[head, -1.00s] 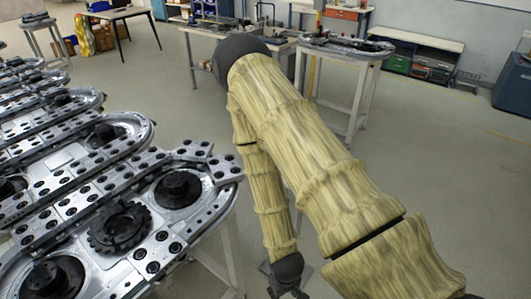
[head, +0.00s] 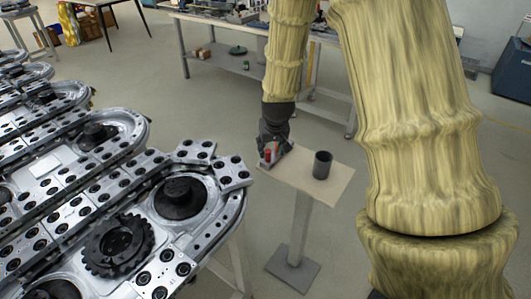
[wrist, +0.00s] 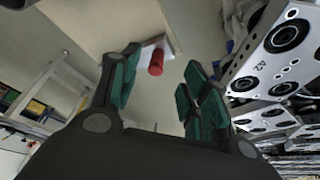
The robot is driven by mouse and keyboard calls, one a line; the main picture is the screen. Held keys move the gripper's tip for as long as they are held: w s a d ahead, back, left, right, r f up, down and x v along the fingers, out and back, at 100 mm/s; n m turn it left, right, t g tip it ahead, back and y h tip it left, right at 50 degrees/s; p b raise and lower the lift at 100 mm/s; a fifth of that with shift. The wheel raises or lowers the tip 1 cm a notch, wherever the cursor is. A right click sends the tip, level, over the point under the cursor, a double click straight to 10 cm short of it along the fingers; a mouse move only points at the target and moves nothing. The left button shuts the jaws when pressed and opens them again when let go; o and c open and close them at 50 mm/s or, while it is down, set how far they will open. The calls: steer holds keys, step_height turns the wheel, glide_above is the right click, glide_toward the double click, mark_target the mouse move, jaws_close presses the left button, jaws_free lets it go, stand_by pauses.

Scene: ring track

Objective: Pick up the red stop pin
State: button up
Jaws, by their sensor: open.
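The red stop pin (wrist: 156,62) shows in the wrist view as a small red cylinder in front of a white patch, beyond and between my open fingers. It also shows in the head view (head: 267,156) at the left end of a small pedestal table (head: 308,178). My gripper (head: 272,146) is close beside the pin there, above the table's left edge. In the wrist view my gripper (wrist: 155,95) is open, with green finger pads apart and nothing between the tips. The pin's lower part is hard to make out in the head view.
A dark cup (head: 322,165) stands on the right part of the pedestal table. The grey ring track (head: 110,215) with black hubs fills the left side, close to the table. A workbench (head: 240,50) stands behind. The floor right of the table is open.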

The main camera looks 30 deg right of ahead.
mark_target(268, 151)
steer(key=w+d+f, duration=0.1)
steer(key=w+d+f+p, duration=0.1)
steer(key=w+f, duration=0.1)
steer(key=shift+w+a+f+p, duration=0.1)
steer(key=shift+w+f+p, duration=0.35)
steer(key=shift+f+p, duration=0.3)
steer(key=shift+p+x, duration=0.45)
steer(key=shift+x, duration=1.45)
steer(key=shift+a, duration=0.1)
jaws_close()
